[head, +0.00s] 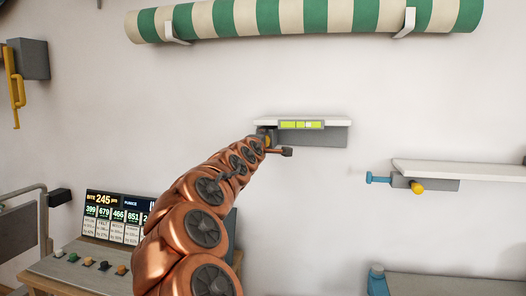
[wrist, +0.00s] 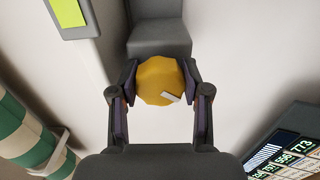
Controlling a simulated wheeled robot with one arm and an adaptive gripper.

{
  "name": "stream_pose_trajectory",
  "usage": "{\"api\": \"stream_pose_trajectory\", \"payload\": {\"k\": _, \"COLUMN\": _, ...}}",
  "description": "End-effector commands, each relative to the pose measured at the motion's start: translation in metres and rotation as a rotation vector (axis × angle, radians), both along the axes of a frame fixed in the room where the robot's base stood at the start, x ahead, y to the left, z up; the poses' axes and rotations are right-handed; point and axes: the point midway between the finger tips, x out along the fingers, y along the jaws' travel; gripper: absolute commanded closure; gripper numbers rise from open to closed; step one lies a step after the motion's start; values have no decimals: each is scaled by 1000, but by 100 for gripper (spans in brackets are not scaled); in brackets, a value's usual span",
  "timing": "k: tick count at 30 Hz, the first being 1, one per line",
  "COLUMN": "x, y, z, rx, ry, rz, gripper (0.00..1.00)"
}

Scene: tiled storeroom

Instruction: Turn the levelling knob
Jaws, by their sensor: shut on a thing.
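The levelling knob (wrist: 155,75) is yellow and faceted, with a small white mark on its face near the lower right. It sits against a grey block (wrist: 160,38) in the wrist view. My gripper (wrist: 160,84) has one finger on each side of the knob and is shut on it. In the head view, my arm reaches up to the left end of a small white shelf (head: 262,120) with a grey bracket. A yellow-green level strip (head: 301,125) shows on its front. My arm mostly hides the knob there.
Another white shelf (head: 470,172) at right has its own yellow knob (head: 417,188) and blue handle (head: 378,178). A striped roll (head: 300,18) hangs above. A display board (head: 105,212) stands on a bench at lower left. The wall between the shelves is bare.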

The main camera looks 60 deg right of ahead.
Motion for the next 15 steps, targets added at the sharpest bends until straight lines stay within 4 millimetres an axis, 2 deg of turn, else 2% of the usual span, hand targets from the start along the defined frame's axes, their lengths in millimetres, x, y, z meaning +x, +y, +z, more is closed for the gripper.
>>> {"api": "stream_pose_trajectory", "payload": {"k": 1, "x": 0, "y": 0, "z": -6, "rx": 15, "ry": -41, "rz": 0, "gripper": 88}}
{"api": "stream_pose_trajectory", "payload": {"k": 15, "x": 0, "y": 0, "z": -5, "rx": 169, "ry": -460, "rz": 1, "gripper": 88}}
